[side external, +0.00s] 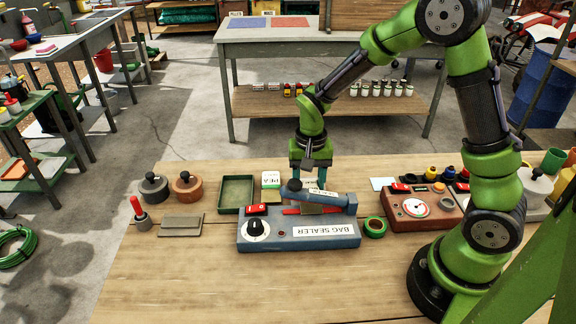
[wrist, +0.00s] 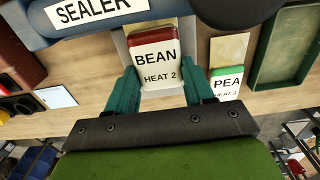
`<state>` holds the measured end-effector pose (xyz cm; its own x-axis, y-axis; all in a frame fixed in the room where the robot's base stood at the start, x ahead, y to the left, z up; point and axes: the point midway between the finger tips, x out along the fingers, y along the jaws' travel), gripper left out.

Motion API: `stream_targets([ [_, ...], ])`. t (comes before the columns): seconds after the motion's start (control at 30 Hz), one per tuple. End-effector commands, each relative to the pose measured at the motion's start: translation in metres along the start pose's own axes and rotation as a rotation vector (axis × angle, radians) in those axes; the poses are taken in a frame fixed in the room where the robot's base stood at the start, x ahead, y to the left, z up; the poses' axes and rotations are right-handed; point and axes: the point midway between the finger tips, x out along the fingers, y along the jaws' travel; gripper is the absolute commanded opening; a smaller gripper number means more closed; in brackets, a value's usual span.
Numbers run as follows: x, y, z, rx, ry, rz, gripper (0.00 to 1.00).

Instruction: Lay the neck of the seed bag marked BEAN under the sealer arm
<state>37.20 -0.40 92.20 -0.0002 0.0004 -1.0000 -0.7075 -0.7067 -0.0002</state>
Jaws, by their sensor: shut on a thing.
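The BEAN bag (wrist: 155,68) has a red band and a white label reading BEAN HEAT 2. My gripper (wrist: 163,82) is shut on its sides. A pale tan neck (wrist: 152,30) runs from the bag towards the sealer. In the side view, my gripper (side external: 309,180) is low, just behind the bag sealer (side external: 270,234). The sealer arm (side external: 328,196) is hinged at the right and stands above the bed, with a dark knob at its left end. A tan patch (side external: 315,209) shows beneath it, apparently the neck; the contact is too small to tell.
The PEA bag (side external: 271,181) stands just left of my gripper, near a green tray (side external: 236,194). A green tape roll (side external: 375,227) and a red device with a dial (side external: 418,207) are to the right. The bench front (side external: 240,285) is clear.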

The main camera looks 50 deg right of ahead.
Motion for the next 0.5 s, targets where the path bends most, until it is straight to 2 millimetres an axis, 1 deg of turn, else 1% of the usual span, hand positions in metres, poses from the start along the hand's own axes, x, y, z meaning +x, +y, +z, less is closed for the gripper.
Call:
stream_targets([
  [0.1, -0.0001, -0.0001, 0.0, 0.0, 0.0, 0.0, 0.22],
  [0.13, -0.0001, 0.0, -0.0001, 0.0, 0.0, 0.0, 0.57],
  [0.3, -0.0001, 0.0, -0.0001, 0.0, 0.0, 0.0, 0.82],
  [0.5, -0.0001, 0.0, 0.0, 0.0, 0.0, 0.0, 0.82],
])
